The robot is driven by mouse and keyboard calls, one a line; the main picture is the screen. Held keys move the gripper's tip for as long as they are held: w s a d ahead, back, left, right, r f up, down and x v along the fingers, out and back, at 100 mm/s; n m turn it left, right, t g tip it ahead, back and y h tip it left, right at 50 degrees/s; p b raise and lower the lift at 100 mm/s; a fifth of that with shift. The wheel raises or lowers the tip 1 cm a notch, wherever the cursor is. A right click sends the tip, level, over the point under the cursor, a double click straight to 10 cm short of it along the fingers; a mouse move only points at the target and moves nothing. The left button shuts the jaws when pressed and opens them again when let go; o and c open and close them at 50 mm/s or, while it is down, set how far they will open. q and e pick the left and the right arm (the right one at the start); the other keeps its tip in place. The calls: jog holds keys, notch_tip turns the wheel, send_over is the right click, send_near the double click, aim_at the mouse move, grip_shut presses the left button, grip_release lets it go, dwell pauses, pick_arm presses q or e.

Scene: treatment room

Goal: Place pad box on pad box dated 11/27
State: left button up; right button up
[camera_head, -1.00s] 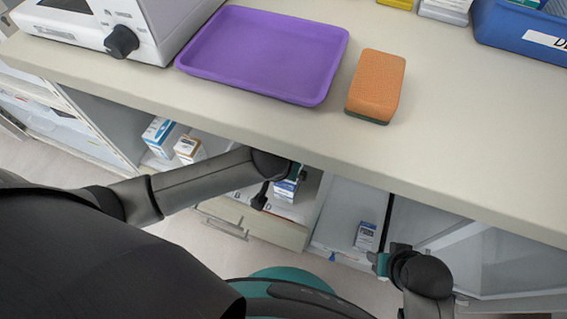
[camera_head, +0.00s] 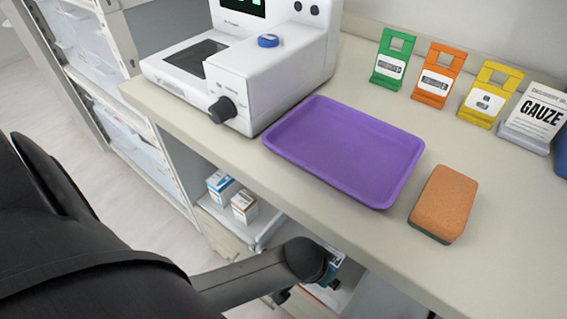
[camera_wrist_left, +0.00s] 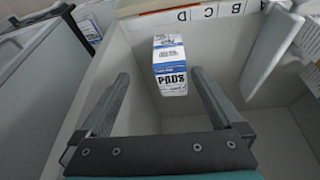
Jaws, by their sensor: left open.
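In the left wrist view a white and blue box marked PADS (camera_wrist_left: 170,66) stands upright in a pale, walled compartment. My left gripper (camera_wrist_left: 160,74) is open and empty. Its two fingers point toward the box, one on each side of it in the picture; I cannot tell how far away the box is. No date is readable. In the head view two small boxes, one blue and white (camera_head: 221,188) and one white and tan (camera_head: 244,206), stand side by side on a shelf under the counter. My left arm hides most of its gripper there. My right gripper is out of view.
The counter above the shelves holds a purple tray (camera_head: 345,150), an orange sponge (camera_head: 444,202), a white machine (camera_head: 245,75) and a gauze box (camera_head: 536,118). A strip lettered A to D (camera_wrist_left: 205,13) runs behind the PADS box. Another box (camera_wrist_left: 90,28) shows at upper left.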

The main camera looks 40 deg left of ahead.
pick_arm(q)
jog(key=s+a+f+g, duration=0.1)
jog(key=s+a+f, duration=0.4)
jog(key=s, duration=0.4)
jog(key=shift+f+m+y, duration=0.2)
jog(key=shift+m+y, duration=0.2)
